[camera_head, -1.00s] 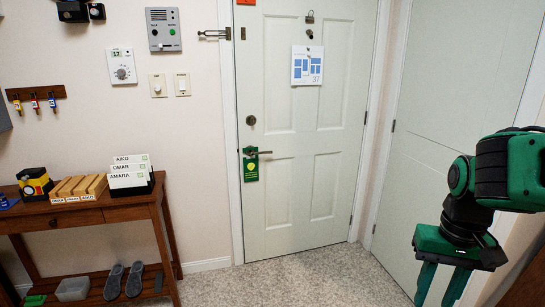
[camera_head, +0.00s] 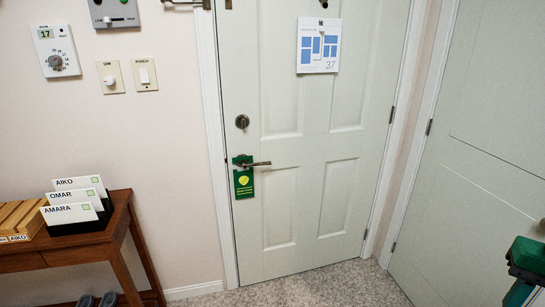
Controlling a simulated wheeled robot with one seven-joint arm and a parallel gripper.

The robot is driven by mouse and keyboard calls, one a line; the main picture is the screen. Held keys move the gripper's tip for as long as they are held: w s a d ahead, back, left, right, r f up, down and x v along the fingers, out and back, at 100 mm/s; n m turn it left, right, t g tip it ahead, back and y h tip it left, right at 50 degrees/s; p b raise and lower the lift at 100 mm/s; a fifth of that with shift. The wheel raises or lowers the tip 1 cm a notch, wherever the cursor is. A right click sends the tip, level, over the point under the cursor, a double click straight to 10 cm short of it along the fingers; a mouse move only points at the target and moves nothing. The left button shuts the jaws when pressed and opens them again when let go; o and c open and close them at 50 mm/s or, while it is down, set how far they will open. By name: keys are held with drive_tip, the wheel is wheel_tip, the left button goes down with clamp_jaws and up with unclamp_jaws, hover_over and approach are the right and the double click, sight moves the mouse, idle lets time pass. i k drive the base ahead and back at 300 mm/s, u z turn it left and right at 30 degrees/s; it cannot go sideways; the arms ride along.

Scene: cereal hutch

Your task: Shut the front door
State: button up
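The front door (camera_head: 300,130) is a pale panelled door in a white frame, with hinges on its right side. It stands in or very near its frame; I cannot tell whether it is fully latched. Its lever handle (camera_head: 258,163) is on the left side, with a green hanger tag (camera_head: 243,182) on it. A round lock (camera_head: 242,121) sits above the handle. My green gripper (camera_head: 528,292) is at the lower right edge, far from the handle and partly cut off. Its fingers point down and look apart, with nothing seen between them.
A second pale door or panel (camera_head: 475,160) stands at the right, near my gripper. A wooden console table (camera_head: 80,250) with name cards (camera_head: 75,200) is at the lower left. Switches (camera_head: 146,75) are on the wall. The carpet (camera_head: 320,287) before the door is clear.

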sight(324, 135)
drive_tip(key=u, duration=0.45)
drive_tip(key=i, duration=0.95)
drive_tip(key=u, duration=0.65)
